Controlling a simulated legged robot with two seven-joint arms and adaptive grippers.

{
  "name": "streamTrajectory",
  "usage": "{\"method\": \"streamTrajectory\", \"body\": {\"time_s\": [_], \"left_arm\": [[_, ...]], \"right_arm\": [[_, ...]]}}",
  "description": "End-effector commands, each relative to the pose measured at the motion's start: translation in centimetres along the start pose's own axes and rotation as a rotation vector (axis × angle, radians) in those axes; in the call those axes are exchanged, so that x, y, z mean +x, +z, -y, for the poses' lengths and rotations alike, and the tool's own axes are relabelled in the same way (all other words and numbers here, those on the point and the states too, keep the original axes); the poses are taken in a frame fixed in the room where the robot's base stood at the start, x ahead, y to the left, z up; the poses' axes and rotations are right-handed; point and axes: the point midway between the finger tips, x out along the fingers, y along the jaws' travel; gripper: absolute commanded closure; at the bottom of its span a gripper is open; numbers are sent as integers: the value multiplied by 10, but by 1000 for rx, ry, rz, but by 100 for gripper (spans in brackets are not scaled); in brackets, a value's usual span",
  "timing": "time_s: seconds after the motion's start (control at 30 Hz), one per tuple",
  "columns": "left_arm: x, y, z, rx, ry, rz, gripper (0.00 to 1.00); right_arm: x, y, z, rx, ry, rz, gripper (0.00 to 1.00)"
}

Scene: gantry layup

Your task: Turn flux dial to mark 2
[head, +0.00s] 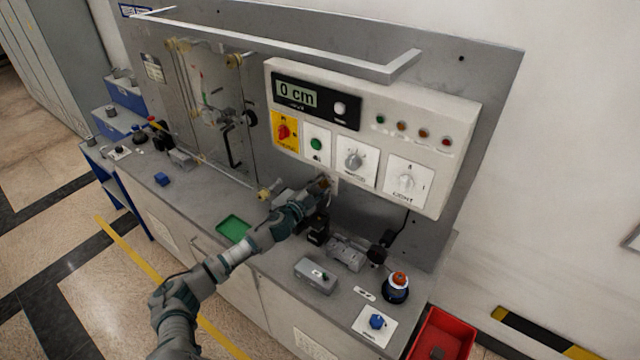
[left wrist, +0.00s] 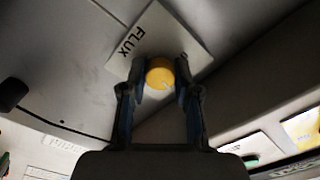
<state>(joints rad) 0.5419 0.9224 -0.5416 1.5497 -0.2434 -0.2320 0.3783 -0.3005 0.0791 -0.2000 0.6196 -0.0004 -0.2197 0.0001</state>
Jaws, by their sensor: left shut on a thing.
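The flux dial (left wrist: 160,74) is a yellow round knob with a short pale line on its face. It sits on a white plate (left wrist: 172,32) lettered FLUX. In the left wrist view my left gripper (left wrist: 160,82) has one finger on each side of the dial and is shut on it. No numbered marks can be read on the visible part of the plate. In the head view my left gripper (head: 323,186) reaches the panel below the control box, and the dial is mostly hidden there. My right gripper is not in view.
The white control box (head: 455,120) above carries a display reading 0 cm (head: 296,93) and several knobs. On the bench stand a grey box (head: 315,276), a green tray (head: 233,229) and a dark blue round object with an orange top (head: 397,287). A red bin (head: 441,335) is at lower right.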

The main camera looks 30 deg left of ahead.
Motion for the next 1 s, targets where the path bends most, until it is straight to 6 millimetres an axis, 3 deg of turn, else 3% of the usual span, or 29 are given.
{"method": "streamTrajectory", "body": {"time_s": [0.6, 1.0], "left_arm": [[-1, 2, -5, 574, 9, 4, 100], [-1, 3, -7, 821, 11, 2, 100]], "right_arm": [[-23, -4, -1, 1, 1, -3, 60], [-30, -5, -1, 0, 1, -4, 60]]}}
